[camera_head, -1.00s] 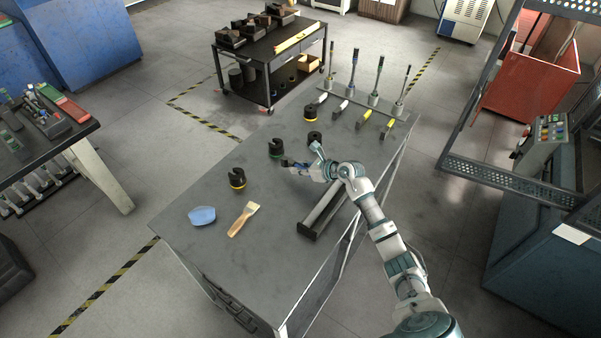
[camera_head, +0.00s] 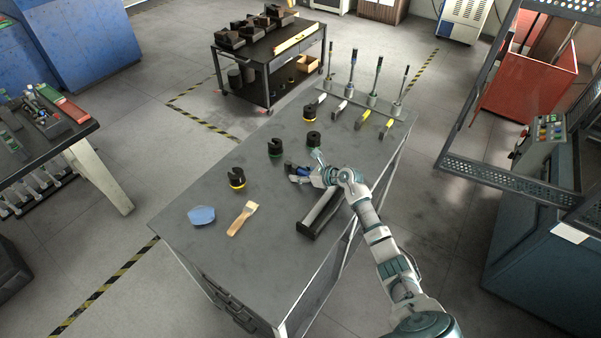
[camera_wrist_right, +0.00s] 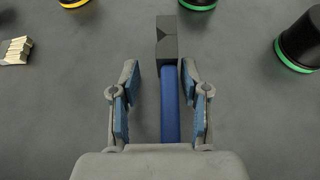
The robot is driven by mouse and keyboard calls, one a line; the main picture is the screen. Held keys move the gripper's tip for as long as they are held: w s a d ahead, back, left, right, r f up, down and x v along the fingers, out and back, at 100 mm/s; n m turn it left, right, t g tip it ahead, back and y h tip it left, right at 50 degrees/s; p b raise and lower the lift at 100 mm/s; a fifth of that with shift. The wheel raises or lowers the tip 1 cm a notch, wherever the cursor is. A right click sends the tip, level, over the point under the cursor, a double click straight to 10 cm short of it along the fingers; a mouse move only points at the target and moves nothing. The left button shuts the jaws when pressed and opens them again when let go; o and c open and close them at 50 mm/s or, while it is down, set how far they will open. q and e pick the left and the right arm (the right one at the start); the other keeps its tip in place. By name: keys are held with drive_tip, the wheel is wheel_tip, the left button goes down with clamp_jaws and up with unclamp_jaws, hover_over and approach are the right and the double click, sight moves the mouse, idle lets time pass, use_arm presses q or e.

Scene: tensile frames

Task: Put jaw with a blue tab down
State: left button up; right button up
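The jaw with a blue tab (camera_head: 290,168) is near the middle of the grey table, a dark block with a blue bar. In the right wrist view its dark block (camera_wrist_right: 167,45) lies beyond the fingertips, and its blue tab (camera_wrist_right: 171,105) runs back between the fingers. My right gripper (camera_head: 310,170) is around the tab; in the wrist view its two fingers (camera_wrist_right: 160,80) stand apart with gaps on both sides of the tab. The gripper is open. Whether the jaw lies flat on the table is hard to tell. My left gripper is not in view.
Black round holders stand nearby, one green-ringed (camera_head: 275,154), one yellow-ringed (camera_head: 237,184). A brush (camera_head: 242,220) and blue piece (camera_head: 201,216) lie front left. Jaws with white and yellow tabs (camera_head: 364,117) lie at the back.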

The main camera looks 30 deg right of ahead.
drive_tip(key=shift+s+d+f, duration=0.1)
drive_tip(key=shift+d+f, duration=0.1)
drive_tip(key=v, duration=0.4)
drive_tip(key=shift+w+d, duration=0.2)
drive_tip(key=shift+d, duration=0.05)
drive_tip(key=v, duration=0.7)
drive_tip(key=shift+r+b, duration=0.1)
drive_tip(key=shift+b, duration=0.2)
drive_tip(key=shift+s+d+r, duration=0.15)
drive_tip(key=shift+s+r, duration=0.25)
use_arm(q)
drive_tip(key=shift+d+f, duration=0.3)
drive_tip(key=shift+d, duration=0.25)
use_arm(e)
drive_tip(key=shift+r, duration=0.15)
drive_tip(key=shift+s, duration=0.1)
drive_tip(key=shift+d, duration=0.15)
